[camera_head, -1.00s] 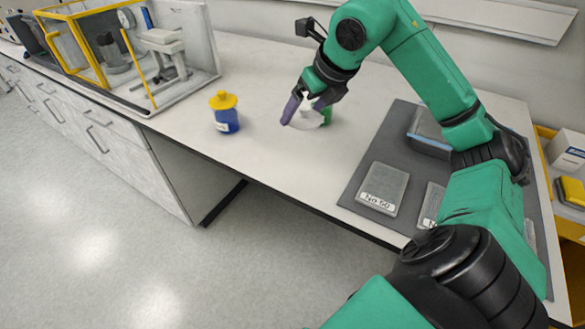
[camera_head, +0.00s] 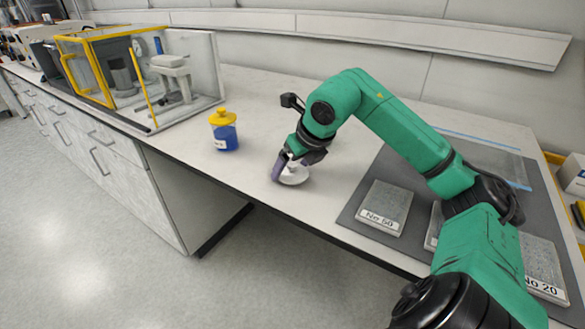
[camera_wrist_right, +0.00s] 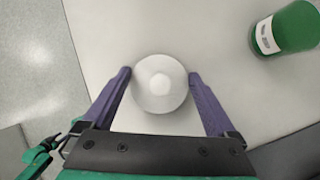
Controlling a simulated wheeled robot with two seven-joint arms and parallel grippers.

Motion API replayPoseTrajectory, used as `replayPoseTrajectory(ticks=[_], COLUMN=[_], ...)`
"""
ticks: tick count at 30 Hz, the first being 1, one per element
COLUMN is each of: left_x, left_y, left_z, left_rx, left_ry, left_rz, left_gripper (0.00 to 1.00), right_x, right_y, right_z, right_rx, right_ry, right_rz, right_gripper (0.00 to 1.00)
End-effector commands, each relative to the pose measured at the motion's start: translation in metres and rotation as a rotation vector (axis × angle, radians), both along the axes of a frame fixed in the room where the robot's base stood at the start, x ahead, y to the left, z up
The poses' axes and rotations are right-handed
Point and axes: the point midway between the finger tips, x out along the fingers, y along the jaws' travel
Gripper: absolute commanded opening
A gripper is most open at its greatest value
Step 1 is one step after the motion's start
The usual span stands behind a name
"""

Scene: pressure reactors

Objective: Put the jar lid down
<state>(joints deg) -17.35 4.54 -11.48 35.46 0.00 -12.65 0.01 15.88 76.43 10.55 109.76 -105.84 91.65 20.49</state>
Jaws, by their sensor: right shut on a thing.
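A round white jar lid with a raised knob (camera_head: 294,177) is held between the purple fingers of my right gripper (camera_head: 287,170), low over the bench near its front edge. I cannot tell whether it touches the bench top. In the right wrist view the lid (camera_wrist_right: 160,88) sits between the two fingertips (camera_wrist_right: 159,75). A green jar with a white label (camera_wrist_right: 288,30) is at the upper right of the wrist view, apart from the lid. In the head view my right arm appears to hide it. My left gripper is out of view.
A blue jar with a yellow lid (camera_head: 223,130) stands left of my gripper. A yellow-framed clear enclosure (camera_head: 140,70) is at the back left. A dark mat (camera_head: 350,208) holds grey blocks, including one marked No 50 (camera_head: 385,207). The bench between jar and mat is mostly clear.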

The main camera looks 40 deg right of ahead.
Motion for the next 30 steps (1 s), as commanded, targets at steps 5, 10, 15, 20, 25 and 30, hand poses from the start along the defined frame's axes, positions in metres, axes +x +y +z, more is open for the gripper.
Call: replayPoseTrajectory(ticks=[5, 10, 15, 20, 25, 30], left_x=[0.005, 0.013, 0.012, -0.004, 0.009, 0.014], left_y=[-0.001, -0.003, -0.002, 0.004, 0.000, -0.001], left_z=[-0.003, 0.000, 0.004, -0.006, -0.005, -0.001], left_rx=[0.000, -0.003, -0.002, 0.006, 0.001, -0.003], left_ry=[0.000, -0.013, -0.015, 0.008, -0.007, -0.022], left_rz=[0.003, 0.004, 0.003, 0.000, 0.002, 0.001], left_gripper=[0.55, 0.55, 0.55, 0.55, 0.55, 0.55], right_x=[0.000, 0.000, 0.000, -0.013, -0.038, -0.055], right_y=[0.000, 0.000, 0.000, 0.000, 0.002, 0.004], right_z=[-0.004, -0.003, 0.001, 0.023, 0.068, 0.098], right_rx=[0.000, 0.000, 0.001, -0.006, -0.005, -0.003], right_ry=[0.000, 0.000, 0.000, -0.003, -0.005, -0.001], right_rz=[0.000, 0.000, 0.000, -0.001, -0.002, -0.001], right_gripper=[0.40, 1.00, 1.00, 1.00, 1.00, 1.00])
